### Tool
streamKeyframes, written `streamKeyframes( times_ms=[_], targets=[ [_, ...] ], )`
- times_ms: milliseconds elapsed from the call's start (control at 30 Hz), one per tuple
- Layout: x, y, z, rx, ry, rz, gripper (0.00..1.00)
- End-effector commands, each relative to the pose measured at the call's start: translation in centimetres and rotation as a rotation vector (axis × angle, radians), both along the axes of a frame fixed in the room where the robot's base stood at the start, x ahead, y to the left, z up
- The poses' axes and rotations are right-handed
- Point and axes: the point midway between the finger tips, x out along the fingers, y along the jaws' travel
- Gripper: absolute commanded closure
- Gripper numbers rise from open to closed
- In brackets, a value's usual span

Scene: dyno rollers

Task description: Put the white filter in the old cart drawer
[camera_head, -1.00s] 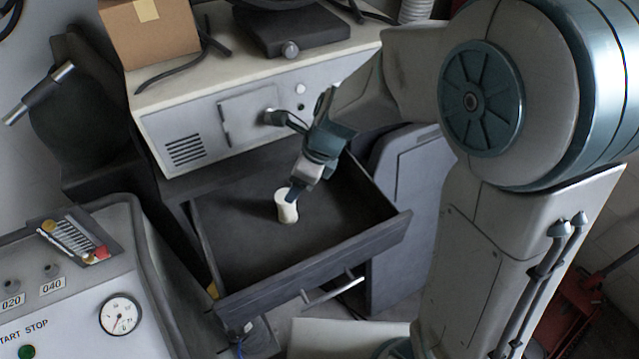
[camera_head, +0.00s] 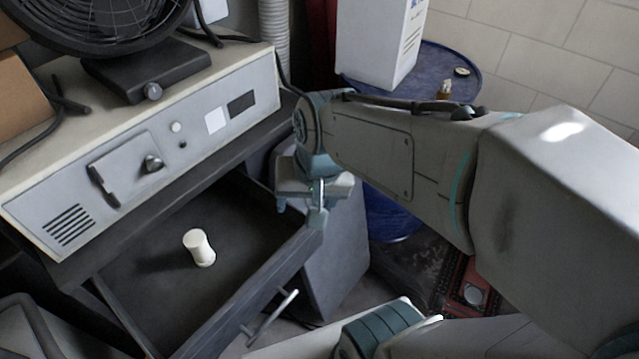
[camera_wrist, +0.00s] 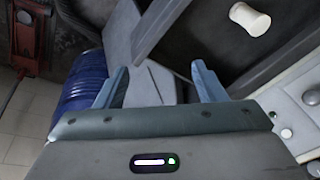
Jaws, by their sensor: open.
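The white filter (camera_head: 199,248) stands in the open dark drawer (camera_head: 245,309) of the grey cart. It is spool-shaped and sits alone on the drawer floor. In the wrist view the filter (camera_wrist: 250,19) shows at the upper right, apart from my gripper. My gripper (camera_head: 300,211) is beyond the drawer's right end in the head view, above or beside its edge. In the wrist view my gripper (camera_wrist: 160,78) has its two fingers spread with nothing between them.
A black fan (camera_head: 95,35) stands on the cart top (camera_head: 215,62). A blue drum (camera_head: 455,65) with a white container (camera_head: 380,40) on it stands at the back right. The drawer's handle (camera_head: 272,318) sticks out at the front. A red object (camera_head: 470,290) lies low at the right.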

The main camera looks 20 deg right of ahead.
Motion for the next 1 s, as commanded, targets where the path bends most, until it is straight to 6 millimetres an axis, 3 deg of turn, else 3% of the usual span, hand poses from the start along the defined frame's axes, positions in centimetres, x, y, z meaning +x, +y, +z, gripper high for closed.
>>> streamKeyframes(
  times_ms=[100,300,1000],
  targets=[
    [-1.6,-1.9,0.4,-0.093,-0.027,0.141,0.36],
    [-2.7,-3.1,0.6,-0.165,-0.034,0.251,0.36],
    [-2.7,-3.1,0.6,-0.165,-0.035,0.256,0.36]
  ],
)
